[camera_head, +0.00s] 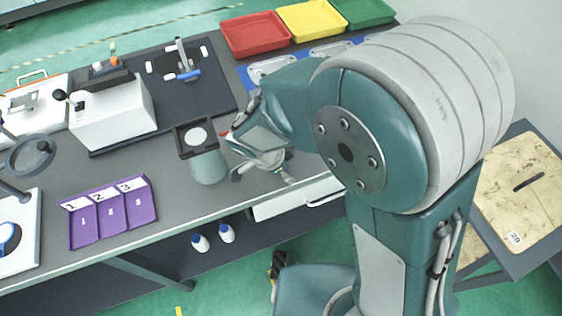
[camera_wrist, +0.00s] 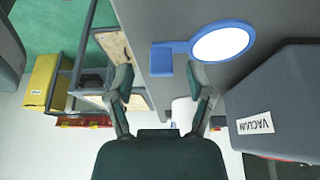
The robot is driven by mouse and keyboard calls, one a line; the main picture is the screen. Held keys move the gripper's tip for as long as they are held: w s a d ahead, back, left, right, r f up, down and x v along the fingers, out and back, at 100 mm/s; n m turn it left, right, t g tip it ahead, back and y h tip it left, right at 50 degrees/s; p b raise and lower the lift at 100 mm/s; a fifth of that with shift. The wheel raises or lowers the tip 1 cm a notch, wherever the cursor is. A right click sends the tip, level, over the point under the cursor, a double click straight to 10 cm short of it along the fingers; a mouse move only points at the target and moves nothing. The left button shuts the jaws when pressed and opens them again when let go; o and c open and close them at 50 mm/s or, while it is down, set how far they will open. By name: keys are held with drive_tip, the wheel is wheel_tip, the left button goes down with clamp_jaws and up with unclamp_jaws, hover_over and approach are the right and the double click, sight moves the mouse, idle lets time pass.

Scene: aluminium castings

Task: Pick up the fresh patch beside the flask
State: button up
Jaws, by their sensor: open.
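In the wrist view, a white disc with a blue rim and blue tab (camera_wrist: 220,43) lies on the grey surface beyond my fingers; it looks like the patch, though no label confirms it. Beside it at the right is a large dark grey body labelled VACUUM (camera_wrist: 255,125), possibly the flask. My gripper (camera_wrist: 162,78) is open, with nothing between its fingers. In the head view, my gripper (camera_head: 262,172) is near the bench's front edge, right of a grey-green tapered vessel (camera_head: 209,166) with a dark square frame and white disc at its top. I cannot clearly match the two views.
Purple numbered panels (camera_head: 112,216) lie front left on the bench. A white machine (camera_head: 112,112) and dark mat (camera_head: 216,88) are behind. Red (camera_head: 256,36), yellow (camera_head: 312,20) and green (camera_head: 364,10) trays line the back. A tan board (camera_head: 515,187) is at the right.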

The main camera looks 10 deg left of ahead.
drive_tip(key=shift+w+f, duration=0.1)
drive_tip(key=shift+f, duration=0.35)
drive_tip(key=shift+a+f, duration=0.1)
drive_tip(key=shift+a, duration=0.15)
drive_tip(key=shift+d, duration=0.3)
drive_tip(key=c, duration=0.9)
drive_tip(key=shift+c, duration=0.2)
